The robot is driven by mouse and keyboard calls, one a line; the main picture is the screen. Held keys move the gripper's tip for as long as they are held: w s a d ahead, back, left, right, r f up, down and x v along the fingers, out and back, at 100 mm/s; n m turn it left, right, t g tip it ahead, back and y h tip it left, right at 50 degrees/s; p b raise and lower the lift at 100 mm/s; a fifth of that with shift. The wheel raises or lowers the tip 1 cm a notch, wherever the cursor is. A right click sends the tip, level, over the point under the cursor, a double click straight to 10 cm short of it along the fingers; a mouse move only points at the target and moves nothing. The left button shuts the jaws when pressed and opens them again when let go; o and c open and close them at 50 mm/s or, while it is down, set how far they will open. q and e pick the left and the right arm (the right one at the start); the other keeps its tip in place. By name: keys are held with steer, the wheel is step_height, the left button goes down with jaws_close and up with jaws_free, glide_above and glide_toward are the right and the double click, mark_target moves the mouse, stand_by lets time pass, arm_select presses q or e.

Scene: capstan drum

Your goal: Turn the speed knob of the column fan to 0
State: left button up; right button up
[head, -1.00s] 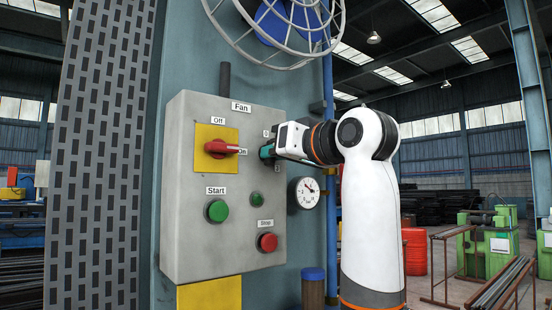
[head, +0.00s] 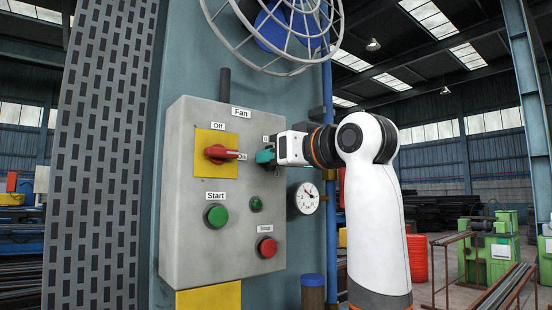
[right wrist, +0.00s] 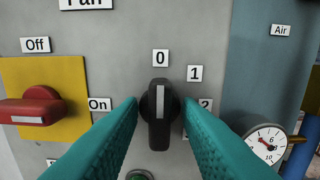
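The column fan's speed knob (right wrist: 160,112) is a black round knob with a raised grip bar and a pale pointer line. In the right wrist view the bar stands upright and the line points up at the label 0 (right wrist: 160,57). Labels 1 (right wrist: 195,73) and 2 (right wrist: 205,104) sit to its right. My right gripper (right wrist: 161,104) has its teal fingers apart, one each side of the knob, with gaps beside the bar. In the head view this gripper (head: 265,156) is at the panel and mostly hides the knob. My left gripper is not in view.
The grey fan panel (head: 185,255) carries a red Off/On switch (head: 220,153), a green Start button (head: 217,215), a small green lamp (head: 256,204) and a red Stop button (head: 266,247). A gauge (head: 307,198) and blue pipe stand right of it. The caged fan (head: 285,30) is above.

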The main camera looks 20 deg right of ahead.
steer(key=shift+s, duration=0.1)
steer(key=b+v, duration=0.6)
steer(key=v, duration=0.6)
steer(key=shift+b, duration=0.4)
